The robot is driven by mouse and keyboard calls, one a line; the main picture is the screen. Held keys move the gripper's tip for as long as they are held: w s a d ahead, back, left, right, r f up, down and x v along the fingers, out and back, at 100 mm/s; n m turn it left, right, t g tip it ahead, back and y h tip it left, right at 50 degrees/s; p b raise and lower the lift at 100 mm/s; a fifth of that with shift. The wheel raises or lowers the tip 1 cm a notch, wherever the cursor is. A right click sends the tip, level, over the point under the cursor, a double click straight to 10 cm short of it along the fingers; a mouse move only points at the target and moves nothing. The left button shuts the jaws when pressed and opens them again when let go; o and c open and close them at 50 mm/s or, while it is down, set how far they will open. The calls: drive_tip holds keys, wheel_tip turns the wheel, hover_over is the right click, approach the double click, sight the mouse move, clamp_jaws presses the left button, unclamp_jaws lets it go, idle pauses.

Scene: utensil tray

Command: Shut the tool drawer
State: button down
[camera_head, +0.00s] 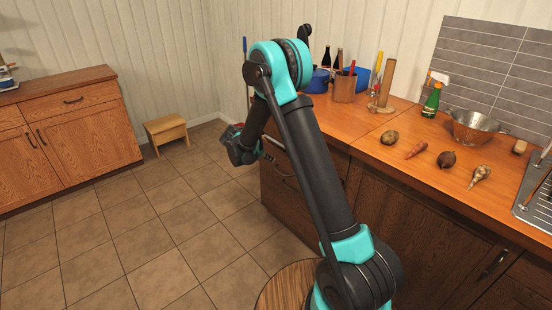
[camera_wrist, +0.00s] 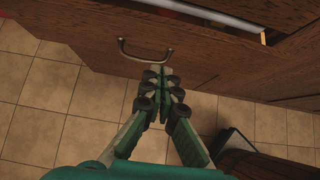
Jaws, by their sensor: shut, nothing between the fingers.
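The tool drawer's wooden front (camera_wrist: 225,60) crosses the upper part of the wrist view, with a metal bow handle (camera_wrist: 145,52) on it. The drawer stands open: a gap with a pale edge (camera_wrist: 215,18) and a bit of red shows behind the front. My gripper (camera_wrist: 163,72) is shut and empty. Its fingertips are at the drawer front, just below the handle's right end in the picture; I cannot tell whether they touch.
The counter (camera_head: 375,125) holds a utensil pot (camera_head: 344,88), a green spray bottle (camera_head: 431,103), a colander (camera_head: 473,128) and several vegetables. A small wooden stool (camera_head: 167,130) stands by the back wall, and a sideboard (camera_head: 75,130) at left. The tiled floor (camera_head: 150,235) between is clear.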

sight(286, 161)
drive_tip(key=shift+w+d+f, duration=0.95)
drive_tip(key=shift+d, duration=0.35)
drive_tip(key=shift+w+d+f, duration=0.95)
drive_tip(key=shift+d, duration=0.35)
drive_tip(key=shift+w+d+f, duration=0.95)
drive_tip(key=shift+d, duration=0.35)
